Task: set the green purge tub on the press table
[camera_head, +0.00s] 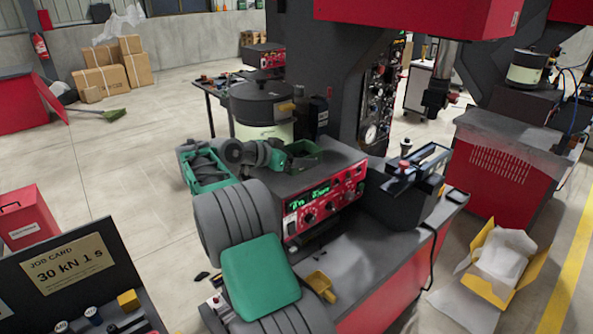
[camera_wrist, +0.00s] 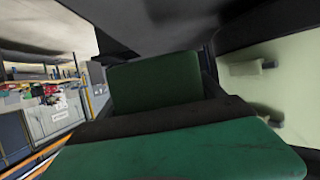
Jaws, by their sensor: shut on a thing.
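The green purge tub (camera_head: 303,156) is a small open-topped dark green box in the head view. My gripper (camera_head: 280,155) is shut on its left side. The tub is in front of the bowl feeder and over the back of the red-fronted control box; I cannot tell whether it touches the box. In the wrist view the tub (camera_wrist: 155,80) fills the middle, with a dark band across it. The press table (camera_head: 352,262) has a grey top and red side, and my arm hides its left part.
The bowl feeder (camera_head: 262,108) stands close behind the tub. The control box (camera_head: 325,203) and a black fixture (camera_head: 415,172) occupy the table. A yellow scoop (camera_head: 320,285) lies near the front. Bare tabletop shows right of the scoop. An open carton (camera_head: 500,262) is on the floor at right.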

